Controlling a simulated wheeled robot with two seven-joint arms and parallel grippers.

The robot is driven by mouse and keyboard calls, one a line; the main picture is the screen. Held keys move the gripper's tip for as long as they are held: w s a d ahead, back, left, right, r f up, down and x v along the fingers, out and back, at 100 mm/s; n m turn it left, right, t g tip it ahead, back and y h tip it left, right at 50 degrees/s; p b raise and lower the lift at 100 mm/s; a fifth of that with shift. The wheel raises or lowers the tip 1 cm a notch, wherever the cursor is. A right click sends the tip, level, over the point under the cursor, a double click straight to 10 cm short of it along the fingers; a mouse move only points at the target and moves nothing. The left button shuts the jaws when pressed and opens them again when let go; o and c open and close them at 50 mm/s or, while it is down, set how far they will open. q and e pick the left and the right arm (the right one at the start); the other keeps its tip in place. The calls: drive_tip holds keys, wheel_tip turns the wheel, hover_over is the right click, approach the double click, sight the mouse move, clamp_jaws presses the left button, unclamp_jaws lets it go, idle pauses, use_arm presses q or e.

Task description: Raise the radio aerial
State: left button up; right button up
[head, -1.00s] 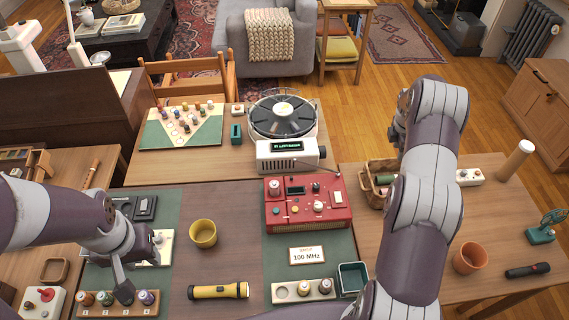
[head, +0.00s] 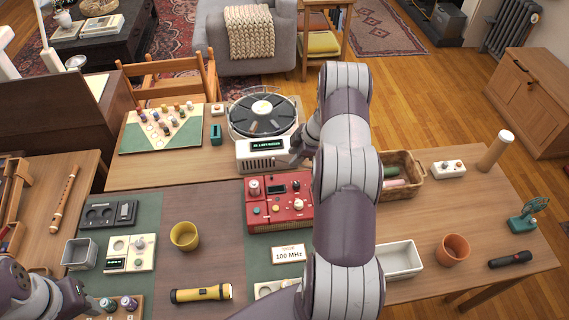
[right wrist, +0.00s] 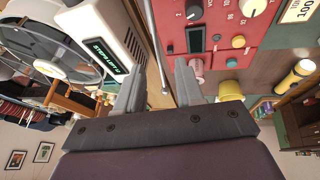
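The red radio (head: 268,213) stands on the table in the middle of the head view, with its right part hidden behind my right arm. It also shows at the top of the right wrist view (right wrist: 216,62). The thin metal aerial (right wrist: 155,45) runs between the two fingers of my right gripper (right wrist: 162,70), which are apart. I cannot tell whether either finger touches it. In the head view my right gripper (head: 299,150) is partly hidden, between the radio and the record player. My left gripper (head: 80,300) is at the lower left, its fingers unclear.

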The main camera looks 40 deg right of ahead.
drive_tip(key=p, duration=0.1)
hover_over(286, 176)
wheel_tip(286, 176, down, 7)
drive_tip(key=shift+r, duration=0.15)
clamp_jaws()
